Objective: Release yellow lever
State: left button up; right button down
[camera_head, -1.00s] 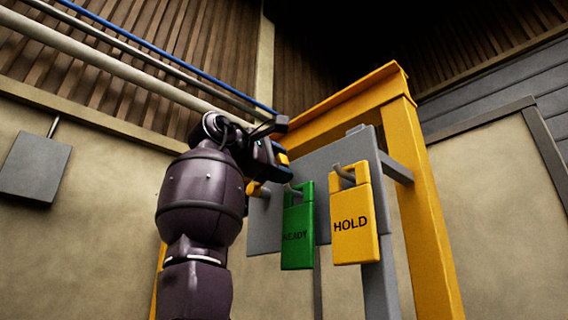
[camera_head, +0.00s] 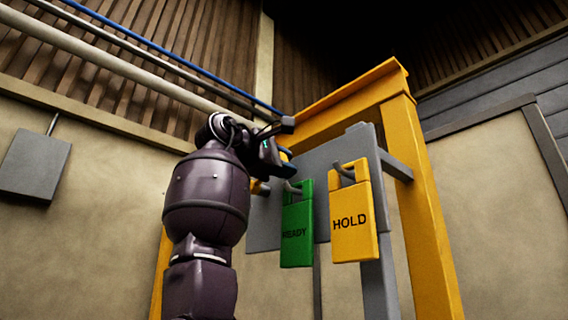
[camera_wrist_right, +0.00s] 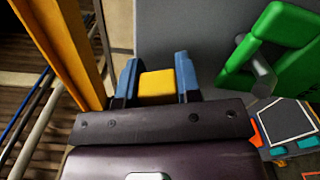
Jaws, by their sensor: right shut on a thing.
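The yellow lever shows as a yellow block (camera_wrist_right: 157,86) in the right wrist view, in front of the grey panel. My right gripper (camera_wrist_right: 158,65) has its two blue fingers on either side of this block and is shut on it. In the head view my right gripper (camera_head: 284,160) is at the left part of the grey panel (camera_head: 318,160), left of and above the green tag. There my own wrist and fingers hide most of the lever. My left gripper is in neither view.
A green READY tag (camera_head: 297,222) and a yellow HOLD tag (camera_head: 351,215) hang on hooks just right of my gripper. A yellow frame (camera_head: 425,205) stands around the panel. Pipes (camera_head: 120,68) run along the wall at upper left.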

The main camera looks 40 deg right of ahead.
jog(key=shift+s+f+m, duration=0.15)
jog(key=shift+f+m, duration=0.45)
jog(key=shift+m, duration=0.1)
jog(key=c, duration=0.8)
grip_release()
jog(key=a+b, duration=0.2)
jog(key=a, duration=0.9)
jog(key=shift+s, duration=0.4)
jog(key=shift+d, duration=0.1)
